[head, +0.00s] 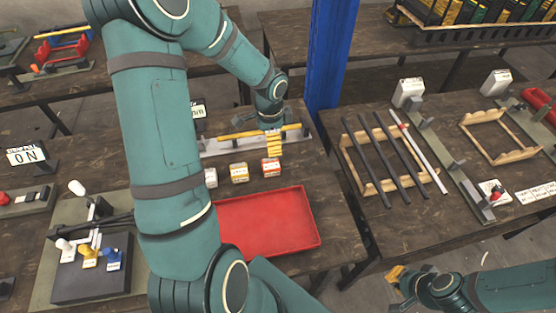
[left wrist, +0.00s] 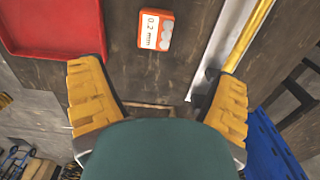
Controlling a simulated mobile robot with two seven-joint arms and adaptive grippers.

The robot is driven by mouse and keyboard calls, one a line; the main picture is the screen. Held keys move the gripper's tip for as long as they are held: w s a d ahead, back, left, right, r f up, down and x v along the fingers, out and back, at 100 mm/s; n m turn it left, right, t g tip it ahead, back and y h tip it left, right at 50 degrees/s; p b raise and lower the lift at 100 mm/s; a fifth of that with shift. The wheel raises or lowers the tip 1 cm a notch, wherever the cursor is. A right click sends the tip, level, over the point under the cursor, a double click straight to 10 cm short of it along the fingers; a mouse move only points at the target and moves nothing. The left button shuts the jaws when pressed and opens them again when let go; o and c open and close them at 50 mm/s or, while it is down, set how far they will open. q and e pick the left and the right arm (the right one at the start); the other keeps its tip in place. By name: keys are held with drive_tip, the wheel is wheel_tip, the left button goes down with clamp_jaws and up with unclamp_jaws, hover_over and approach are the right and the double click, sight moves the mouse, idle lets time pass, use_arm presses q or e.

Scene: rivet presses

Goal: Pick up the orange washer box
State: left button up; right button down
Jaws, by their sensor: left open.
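The orange washer box (head: 271,168) stands on the dark wooden table, at the right end of a short row of small boxes. In the left wrist view the orange washer box (left wrist: 156,30) shows its white label reading 0.2 mm. My left gripper (head: 274,143) is above the table just behind the box, apart from it. In the left wrist view the left gripper (left wrist: 157,95) has its yellow fingers wide apart with nothing between them. My right gripper (head: 398,274) is at the lower right, away from the box; its opening is unclear.
A yellow box (head: 239,173) and a white box (head: 211,177) stand left of the orange one. A red tray (head: 265,222) lies in front. A grey rail with a yellow bar (head: 238,134) lies behind. A blue post (head: 333,50) rises at the table's back right.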

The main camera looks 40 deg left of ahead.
sight(271, 164)
use_arm(q)
drive_tip(key=f, duration=0.3)
drive_tip(key=f+b, duration=0.1)
drive_tip(key=f, duration=0.3)
drive_tip(key=shift+s+f, duration=0.2)
drive_tip(key=shift+f, duration=0.1)
drive_tip(key=shift+s+d+f+b, duration=0.1)
drive_tip(key=shift+f+b, duration=0.15)
drive_tip(key=shift+f, duration=1.1)
drive_tip(key=shift+s+d+f+b, duration=0.1)
drive_tip(key=shift+f+b, duration=0.15)
drive_tip(key=shift+f, duration=1.05)
drive_tip(key=c, duration=1.3)
